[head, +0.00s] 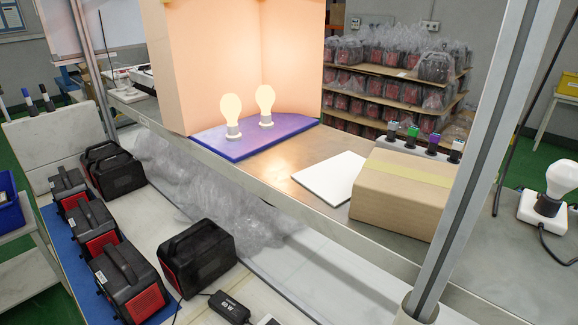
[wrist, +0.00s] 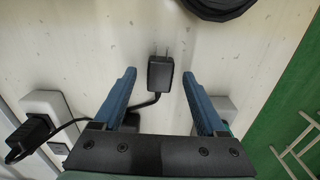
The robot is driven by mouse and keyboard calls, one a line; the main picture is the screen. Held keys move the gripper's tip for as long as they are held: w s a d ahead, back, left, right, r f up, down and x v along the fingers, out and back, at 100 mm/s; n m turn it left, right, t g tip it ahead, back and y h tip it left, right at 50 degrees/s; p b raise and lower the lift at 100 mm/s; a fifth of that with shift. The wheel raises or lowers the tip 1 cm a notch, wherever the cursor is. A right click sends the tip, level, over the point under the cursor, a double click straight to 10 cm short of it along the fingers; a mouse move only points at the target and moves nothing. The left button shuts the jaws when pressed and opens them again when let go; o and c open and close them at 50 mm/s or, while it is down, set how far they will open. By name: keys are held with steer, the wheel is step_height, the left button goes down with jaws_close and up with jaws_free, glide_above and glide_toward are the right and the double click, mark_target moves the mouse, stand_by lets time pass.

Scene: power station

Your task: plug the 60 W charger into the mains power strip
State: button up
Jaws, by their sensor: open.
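In the wrist view my gripper (wrist: 159,75) is open, with one blue finger on each side of a small black charger (wrist: 160,76). Its two metal prongs point to the top of the picture. Gaps show between it and both fingers. Its cable runs down behind the gripper. I cannot read its label in this view. In the head view a black charger brick (head: 229,307) marked 60 W lies near the bottom edge. A white block (wrist: 45,104) with a black plug is at left; I cannot tell if it is the power strip. My gripper is not in the head view.
Black and red power stations (head: 198,257) stand on the bench at left. Clear plastic wrap (head: 205,190) lies behind them. A cardboard box (head: 402,195) and two lit bulbs (head: 232,110) are on the raised shelf. A dark object (wrist: 218,8) is at the wrist view's top edge.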

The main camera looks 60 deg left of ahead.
step_height(320, 180, up, 13)
steer(key=shift+f+p, duration=0.15)
steer(key=shift+p, duration=0.15)
